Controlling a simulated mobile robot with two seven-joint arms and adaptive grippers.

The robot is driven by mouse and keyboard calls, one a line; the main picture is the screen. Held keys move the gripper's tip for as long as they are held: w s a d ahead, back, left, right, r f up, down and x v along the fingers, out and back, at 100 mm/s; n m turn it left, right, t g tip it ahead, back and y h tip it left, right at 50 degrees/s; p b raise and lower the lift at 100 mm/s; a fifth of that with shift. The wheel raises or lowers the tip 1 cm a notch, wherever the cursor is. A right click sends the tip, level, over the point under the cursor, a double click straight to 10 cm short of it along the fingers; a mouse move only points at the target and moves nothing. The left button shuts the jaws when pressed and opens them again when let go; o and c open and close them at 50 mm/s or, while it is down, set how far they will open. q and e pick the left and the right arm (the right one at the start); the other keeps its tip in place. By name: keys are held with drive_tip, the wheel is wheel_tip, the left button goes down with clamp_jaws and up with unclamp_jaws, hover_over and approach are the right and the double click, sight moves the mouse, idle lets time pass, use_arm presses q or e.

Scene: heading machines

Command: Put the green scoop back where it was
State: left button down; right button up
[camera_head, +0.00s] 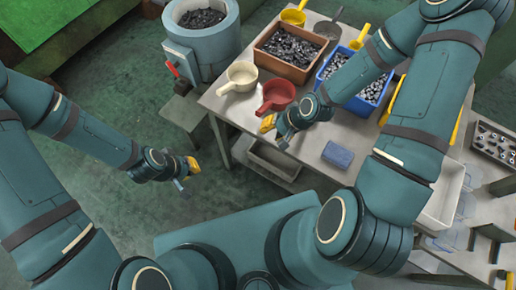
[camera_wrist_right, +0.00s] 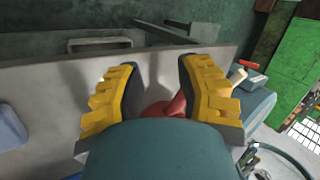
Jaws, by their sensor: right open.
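No green scoop shows in either view. A red scoop (camera_head: 277,96) and a cream scoop (camera_head: 240,76) lie on the metal table (camera_head: 222,103) near its left corner. My right gripper (camera_head: 268,124) is at the table's front edge, just in front of the red scoop. In the right wrist view its yellow-padded fingers (camera_wrist_right: 160,92) are apart, with part of the red scoop (camera_wrist_right: 172,106) showing between them, partly hidden by the gripper. My left gripper (camera_head: 188,172) hangs over the floor left of the table; its fingers are too small to judge.
A blue block (camera_head: 338,155) lies at the front.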

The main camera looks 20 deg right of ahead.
drive_tip(key=s+a+f+n+g+h, duration=0.1)
drive_tip(key=s+a+f+n, duration=0.1)
drive_tip(key=s+a+n, duration=0.2)
drive_tip(key=shift+a+f+h, duration=0.3)
drive_tip(key=shift+a, duration=0.9)
